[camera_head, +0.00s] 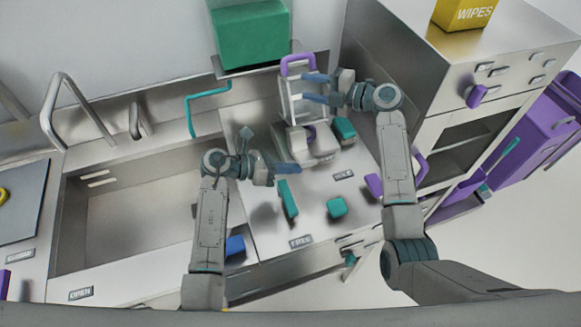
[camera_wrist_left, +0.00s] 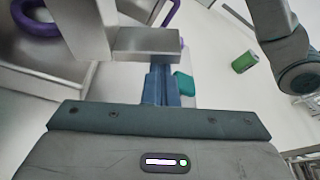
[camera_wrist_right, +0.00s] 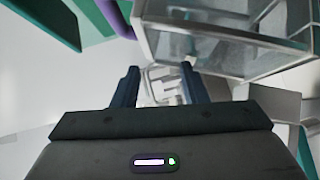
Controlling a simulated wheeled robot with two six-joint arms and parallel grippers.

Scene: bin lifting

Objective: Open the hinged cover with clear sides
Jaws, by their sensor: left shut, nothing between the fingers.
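The cover with clear sides (camera_head: 292,104) stands raised at the back of a pale grey device (camera_head: 318,147), with a purple handle (camera_head: 298,62) at its top. Its exact angle is hard to tell. Its clear panes and grey frame (camera_wrist_right: 222,52) also show in the right wrist view. My right gripper (camera_head: 308,88) is open and empty, its fingers pointing left at the cover's right side. I cannot tell whether they touch it. My left gripper (camera_head: 298,168) is shut and empty, near the front left of the device; its closed fingers (camera_wrist_left: 160,70) show in the left wrist view.
Teal blocks (camera_head: 336,208), (camera_head: 288,200) lie on the counter in front, and another teal piece (camera_head: 344,130) is beside the device. A sink (camera_head: 130,225) is at left. A metal cabinet (camera_head: 440,75) bounds the right, and a green box (camera_head: 250,35) is behind.

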